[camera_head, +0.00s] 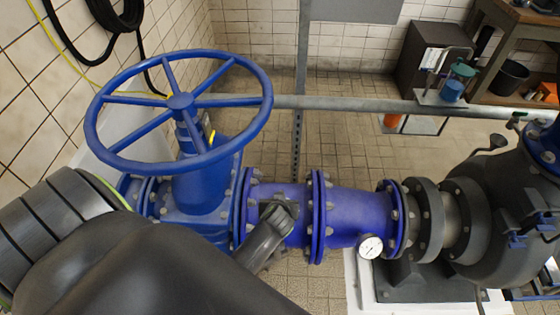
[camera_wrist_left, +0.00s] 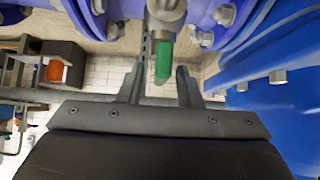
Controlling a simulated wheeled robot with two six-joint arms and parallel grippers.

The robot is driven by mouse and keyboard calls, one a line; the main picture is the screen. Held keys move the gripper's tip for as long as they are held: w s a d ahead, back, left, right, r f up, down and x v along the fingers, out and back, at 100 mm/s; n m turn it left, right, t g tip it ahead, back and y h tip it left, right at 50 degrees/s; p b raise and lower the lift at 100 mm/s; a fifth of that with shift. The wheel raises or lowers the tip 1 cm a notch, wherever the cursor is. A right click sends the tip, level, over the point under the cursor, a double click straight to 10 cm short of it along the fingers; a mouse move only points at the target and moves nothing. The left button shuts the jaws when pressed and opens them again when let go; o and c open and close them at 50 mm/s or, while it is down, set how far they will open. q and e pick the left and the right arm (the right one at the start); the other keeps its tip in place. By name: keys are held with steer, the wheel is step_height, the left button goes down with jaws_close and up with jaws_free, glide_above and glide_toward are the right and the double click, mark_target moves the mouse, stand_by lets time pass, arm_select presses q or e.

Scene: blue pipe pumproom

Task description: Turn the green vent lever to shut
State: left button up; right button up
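The green vent lever (camera_wrist_left: 163,62) shows in the left wrist view, hanging down from a grey metal valve body (camera_wrist_left: 166,12) near blue flanges. My left gripper (camera_wrist_left: 161,72) is open, with one finger on each side of the lever's end and a visible gap to both. I cannot tell how deep the lever lies between the fingers. In the head view the grey end of my left arm (camera_head: 265,240) reaches over the blue pipe (camera_head: 345,213), and the lever cannot be made out there. My right gripper is not in view.
A large blue handwheel (camera_head: 181,102) stands above the left part of the pipe, close to my arm. A pressure gauge (camera_head: 371,247) sits right of the gripper. A dark pump (camera_head: 500,225) is at the right. A grey horizontal pipe (camera_head: 350,104) runs behind; tiled floor lies beyond.

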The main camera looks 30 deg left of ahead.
arm_select(q)
jaws_close()
